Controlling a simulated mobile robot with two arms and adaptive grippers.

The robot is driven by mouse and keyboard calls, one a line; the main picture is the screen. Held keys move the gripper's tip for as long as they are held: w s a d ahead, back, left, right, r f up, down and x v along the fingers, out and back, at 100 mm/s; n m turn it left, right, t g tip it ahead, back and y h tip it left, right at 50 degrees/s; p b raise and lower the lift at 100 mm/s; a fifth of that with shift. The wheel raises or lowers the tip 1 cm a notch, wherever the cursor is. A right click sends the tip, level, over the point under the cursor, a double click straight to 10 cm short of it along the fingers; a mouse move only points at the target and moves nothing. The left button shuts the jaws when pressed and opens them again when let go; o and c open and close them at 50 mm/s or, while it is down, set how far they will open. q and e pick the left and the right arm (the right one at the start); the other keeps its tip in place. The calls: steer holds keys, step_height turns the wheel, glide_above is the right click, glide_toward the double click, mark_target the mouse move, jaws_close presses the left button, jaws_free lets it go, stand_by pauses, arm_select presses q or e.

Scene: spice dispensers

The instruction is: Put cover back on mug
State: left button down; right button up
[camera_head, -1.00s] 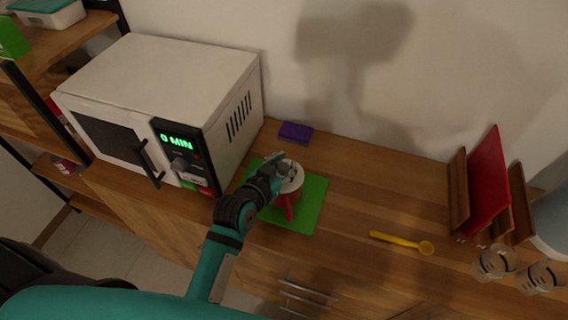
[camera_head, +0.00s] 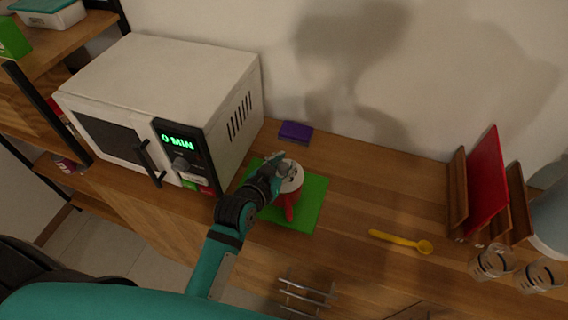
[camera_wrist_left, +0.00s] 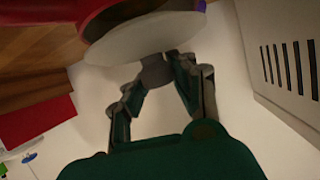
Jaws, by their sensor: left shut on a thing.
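The red mug (camera_head: 288,208) stands on a green mat (camera_head: 314,200) on the wooden counter. Its white cover (camera_head: 295,177) is at the mug's top. My left gripper (camera_head: 281,168) is at the cover, with its fingers shut on the cover's grey knob. In the left wrist view, the fingers (camera_wrist_left: 155,82) close on the knob (camera_wrist_left: 155,68) below the white disc of the cover (camera_wrist_left: 140,45), and the red mug (camera_wrist_left: 95,20) is right against it. I cannot tell whether the cover is fully seated. My right gripper is not in view.
A white microwave (camera_head: 160,85) stands close to the left of the mat. A purple sponge-like block (camera_head: 296,132) lies behind it. A yellow spoon (camera_head: 400,241), glasses (camera_head: 492,262) and a rack with a red board (camera_head: 487,185) are to the right. The counter between mat and spoon is clear.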

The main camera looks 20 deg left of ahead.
arm_select(q)
steer(key=shift+f, duration=0.1)
stand_by(0.4)
steer(key=shift+f+p, duration=0.3)
steer(key=shift+f, duration=0.1)
stand_by(0.7)
steer(key=c, duration=1)
jaws_free()
steer(key=v, duration=1.2)
